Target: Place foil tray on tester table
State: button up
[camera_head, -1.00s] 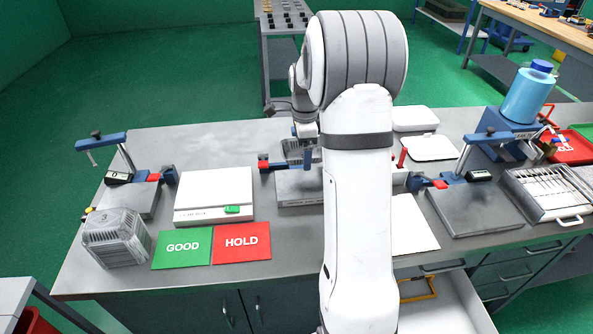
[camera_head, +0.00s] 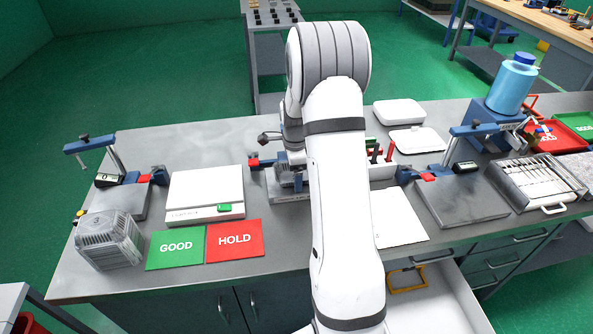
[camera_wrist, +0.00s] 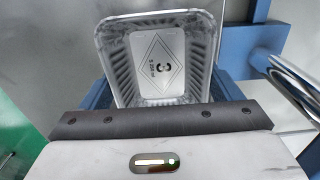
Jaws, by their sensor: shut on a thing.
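A ribbed silver foil tray (camera_wrist: 160,55) with a diamond-shaped label shows in the wrist view. My gripper (camera_wrist: 160,98) is shut on it, with blue fingers at its sides. In the head view my gripper is mostly hidden behind my arm, and part of the held tray (camera_head: 288,180) shows low over the middle tester table (camera_head: 280,193), a grey plate with a blue and red fixture. I cannot tell whether the tray touches the plate. Another foil tray (camera_head: 110,241) stands upside down at the bench's left front.
A blue tester part (camera_wrist: 262,40) and a silver cylinder lie close to the right of the held tray. Another tester plate (camera_head: 458,203) stands right.

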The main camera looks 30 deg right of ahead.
jog(key=o, duration=0.8)
jog(key=shift+f, duration=0.15)
notch_tip(320, 180, up, 12)
jog(key=s+a+r+n+t, duration=0.1)
jog(key=s+a+r+n, duration=0.6)
jog(key=s+a+n, duration=0.3)
jog(key=s+a+n+t, duration=0.1)
jog(key=s+a+n, duration=0.1)
jog(key=s+n, duration=0.3)
jog(key=s+a+n+t, duration=0.1)
jog(key=s+a+n, duration=0.2)
jog(key=s+n, duration=0.3)
jog(key=s, duration=0.5)
jog(key=shift+s+a+f+b, duration=0.15)
jog(key=shift+a+f+b, duration=0.15)
jog(key=shift+b, duration=0.1)
